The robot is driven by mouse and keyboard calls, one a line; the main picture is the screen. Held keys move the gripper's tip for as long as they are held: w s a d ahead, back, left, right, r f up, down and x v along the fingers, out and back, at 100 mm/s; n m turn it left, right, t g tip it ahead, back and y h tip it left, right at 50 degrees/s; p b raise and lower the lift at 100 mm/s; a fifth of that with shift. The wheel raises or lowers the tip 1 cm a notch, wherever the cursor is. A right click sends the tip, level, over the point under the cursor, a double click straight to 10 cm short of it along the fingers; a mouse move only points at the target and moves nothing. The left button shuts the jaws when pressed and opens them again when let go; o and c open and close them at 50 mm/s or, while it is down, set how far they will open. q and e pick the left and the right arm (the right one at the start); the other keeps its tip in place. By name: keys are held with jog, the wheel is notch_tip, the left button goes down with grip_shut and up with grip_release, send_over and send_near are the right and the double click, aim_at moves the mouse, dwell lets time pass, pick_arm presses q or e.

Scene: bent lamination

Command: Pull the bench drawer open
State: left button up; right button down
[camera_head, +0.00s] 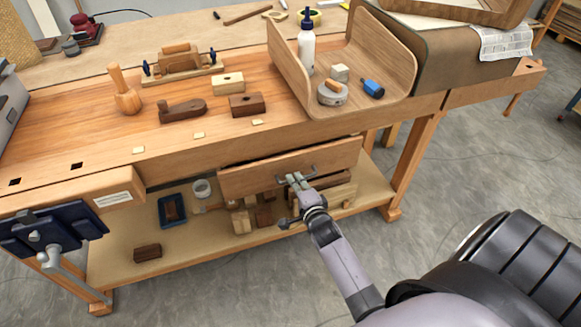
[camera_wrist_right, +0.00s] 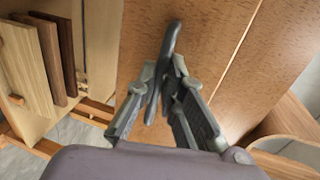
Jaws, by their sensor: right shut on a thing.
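The bench drawer (camera_head: 245,178) has a plain wooden front under the bench top, and a dark gap shows along its upper edge. How far it stands out is hard to tell. Its dark metal bar handle (camera_head: 312,170) is near the middle of the front. My right gripper (camera_head: 296,181) is shut on the handle; in the right wrist view, the fingers (camera_wrist_right: 163,85) close around the dark handle (camera_wrist_right: 172,42) against the wooden drawer front (camera_wrist_right: 215,35). The fingers hide part of the handle. My left gripper is not in view.
The workbench (camera_head: 80,130) carries a mallet (camera_head: 125,92), planes, wooden blocks and a curved wooden piece (camera_head: 395,90) holding a bottle (camera_head: 306,45). A lower shelf (camera_head: 205,240) holds blocks and a blue tray (camera_head: 172,210). A blue vise (camera_head: 50,230) is at the left. Floor in front is clear.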

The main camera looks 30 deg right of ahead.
jog(key=f+p+v, duration=0.2)
jog(key=p+v, duration=0.1)
jog(key=v, duration=0.6)
jog(key=s+f+p+v, duration=0.1)
jog(key=f+p+v, duration=0.1)
jog(key=v, duration=0.8)
jog(key=shift+s+p, duration=0.2)
jog(key=shift+p, duration=0.6)
jog(key=shift+a+r, duration=0.1)
jog(key=c, duration=1.7)
grip_release()
jog(key=v, duration=1.2)
